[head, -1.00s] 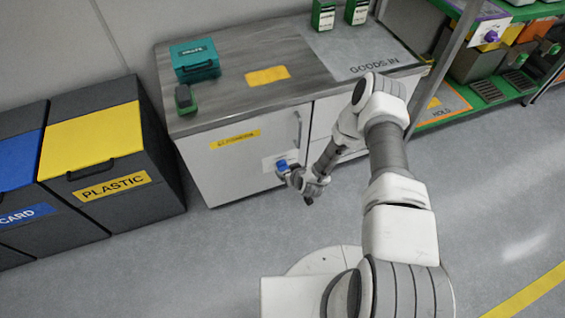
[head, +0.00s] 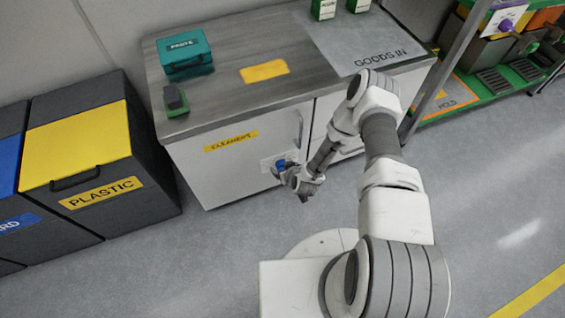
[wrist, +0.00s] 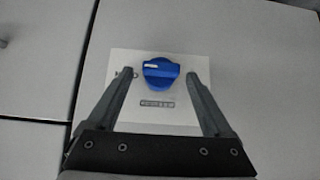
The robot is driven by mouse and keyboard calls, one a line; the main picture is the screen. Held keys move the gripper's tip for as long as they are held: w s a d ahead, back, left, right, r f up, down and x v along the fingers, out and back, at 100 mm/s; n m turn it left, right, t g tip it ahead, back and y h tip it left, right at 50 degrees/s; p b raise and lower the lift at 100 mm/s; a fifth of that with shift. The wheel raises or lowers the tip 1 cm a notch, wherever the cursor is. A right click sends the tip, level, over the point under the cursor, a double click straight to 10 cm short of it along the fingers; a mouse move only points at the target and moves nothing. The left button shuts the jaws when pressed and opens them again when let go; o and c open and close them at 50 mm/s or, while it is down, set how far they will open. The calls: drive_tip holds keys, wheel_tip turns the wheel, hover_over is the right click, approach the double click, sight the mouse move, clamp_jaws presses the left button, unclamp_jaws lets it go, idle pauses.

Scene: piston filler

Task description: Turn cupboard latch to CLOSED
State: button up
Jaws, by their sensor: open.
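The cupboard latch is a blue round knob (wrist: 160,73) with a white pointer mark, on a pale plate (wrist: 185,110) fixed to the cupboard door. In the wrist view the mark points left toward small lettering partly hidden by my left finger; another label below the knob is too small to read. My gripper (wrist: 160,82) is open, with one finger on each side of the knob; I cannot tell whether they touch it. In the head view the knob (head: 281,164) shows just left of my gripper (head: 290,174), low on the door marked CLEANERS (head: 232,141).
A vertical door handle (head: 299,130) is above the knob. The counter (head: 215,95) carries a teal box (head: 186,54) and a green-and-black device (head: 176,101). The PLASTIC bin (head: 95,160) stands to the left. Floor in front is clear.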

drive_tip(key=shift+w+f, duration=0.25)
drive_tip(key=shift+f, duration=0.05)
clamp_jaws()
idle(0.5)
drive_tip(key=shift+a, duration=0.1)
